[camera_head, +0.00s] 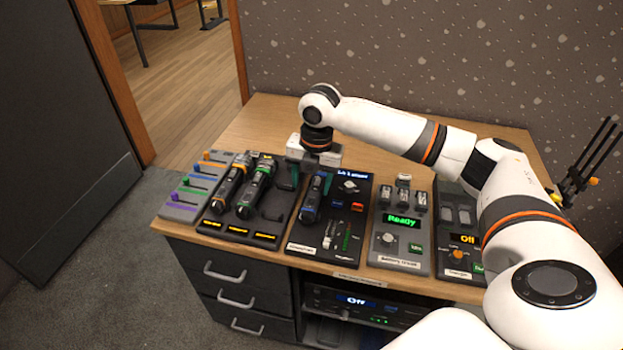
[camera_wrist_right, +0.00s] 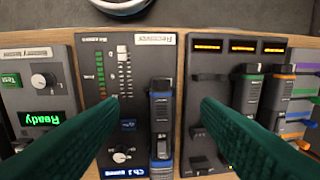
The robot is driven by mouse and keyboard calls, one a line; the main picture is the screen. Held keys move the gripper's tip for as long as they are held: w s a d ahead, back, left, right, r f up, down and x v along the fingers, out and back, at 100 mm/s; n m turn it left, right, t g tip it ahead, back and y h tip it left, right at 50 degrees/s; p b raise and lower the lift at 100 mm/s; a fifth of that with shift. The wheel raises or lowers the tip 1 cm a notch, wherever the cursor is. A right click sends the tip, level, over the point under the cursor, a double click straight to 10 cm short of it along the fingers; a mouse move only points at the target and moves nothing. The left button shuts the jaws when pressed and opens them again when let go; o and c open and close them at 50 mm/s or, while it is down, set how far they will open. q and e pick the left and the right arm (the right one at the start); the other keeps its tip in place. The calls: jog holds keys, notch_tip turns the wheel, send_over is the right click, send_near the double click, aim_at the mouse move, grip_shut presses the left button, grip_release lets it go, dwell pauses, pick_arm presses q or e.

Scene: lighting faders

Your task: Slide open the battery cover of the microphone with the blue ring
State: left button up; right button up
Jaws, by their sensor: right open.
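The microphone with the blue ring (camera_head: 312,196) is dark and lies lengthwise on the black receiver panel (camera_head: 335,258). In the right wrist view the microphone (camera_wrist_right: 160,122) shows between my fingers, with blue bands near both visible ends. I cannot make out the battery cover's edges. My right gripper (camera_head: 309,181) hangs above the far end of the microphone, its green fingers spread to either side. In the right wrist view the gripper (camera_wrist_right: 159,104) is open and empty, apart from the microphone. My left gripper is out of view.
Two more microphones, orange-ringed (camera_head: 231,184) and green-ringed (camera_head: 257,188), lie in the rack at left. A fader panel (camera_head: 182,210) stands further left. The battery tester (camera_head: 402,258), reading Ready, and another panel (camera_head: 459,250) stand at right. The desk's far left (camera_head: 262,122) is clear.

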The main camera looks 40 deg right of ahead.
aim_at(307, 215)
jog(key=f, duration=0.8)
jog(key=w+f, duration=0.1)
jog(key=f, duration=0.2)
jog(key=shift+a+f, duration=0.3)
jog(key=shift+f, duration=0.1)
jog(key=c, duration=1)
jog(key=shift+s+a+r+p, duration=0.1)
jog(key=shift+s+a+p, duration=0.1)
jog(key=shift+p, duration=0.3)
jog(key=shift+c, duration=0.2)
jog(key=shift+s+a+p, duration=1.75)
jog(key=shift+a+p, duration=0.3)
jog(key=shift+p, duration=0.2)
jog(key=o, duration=1)
